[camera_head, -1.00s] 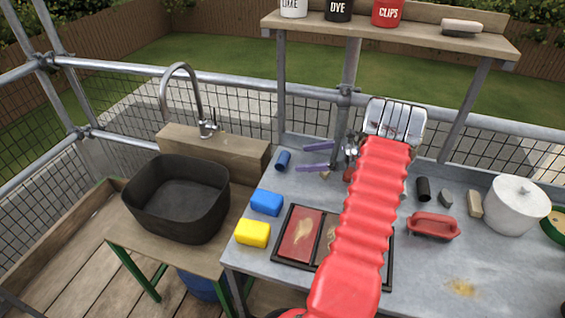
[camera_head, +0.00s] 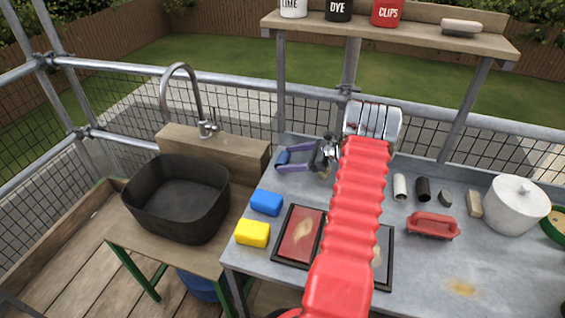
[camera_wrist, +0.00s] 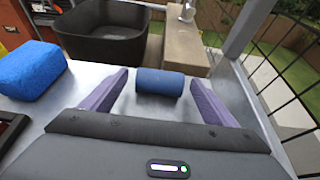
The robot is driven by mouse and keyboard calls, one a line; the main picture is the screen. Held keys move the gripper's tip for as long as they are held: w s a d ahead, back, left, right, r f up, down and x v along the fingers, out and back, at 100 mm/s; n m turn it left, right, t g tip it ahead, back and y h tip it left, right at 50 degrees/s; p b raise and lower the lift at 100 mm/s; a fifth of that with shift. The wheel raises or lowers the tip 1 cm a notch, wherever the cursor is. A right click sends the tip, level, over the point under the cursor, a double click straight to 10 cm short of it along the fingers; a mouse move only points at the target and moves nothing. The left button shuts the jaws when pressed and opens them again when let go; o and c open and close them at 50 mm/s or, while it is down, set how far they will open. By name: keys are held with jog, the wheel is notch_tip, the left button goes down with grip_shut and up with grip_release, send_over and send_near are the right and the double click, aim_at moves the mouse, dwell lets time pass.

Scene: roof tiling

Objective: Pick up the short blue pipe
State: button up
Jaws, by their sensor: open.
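The short blue pipe (camera_head: 283,157) lies on the grey bench near its back left edge. In the wrist view the pipe (camera_wrist: 159,82) lies crosswise ahead, between the lines of the two purple fingers. My gripper (camera_head: 284,157) is open and low over the bench, with one finger on each side of the pipe. It also shows in the wrist view (camera_wrist: 160,88). I cannot tell whether either finger touches the pipe. The red sleeve of my arm hides part of the bench.
A blue sponge (camera_head: 266,202) and a yellow sponge (camera_head: 252,233) sit at the bench's left edge, beside a framed red panel (camera_head: 300,236). A black basin (camera_head: 177,198) stands left. A white pipe (camera_head: 400,187), black pipe (camera_head: 423,189) and red brush (camera_head: 433,225) lie right.

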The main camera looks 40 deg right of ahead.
jog(key=shift+x, duration=0.9)
jog(key=shift+c, duration=0.2)
jog(key=c, duration=1.1)
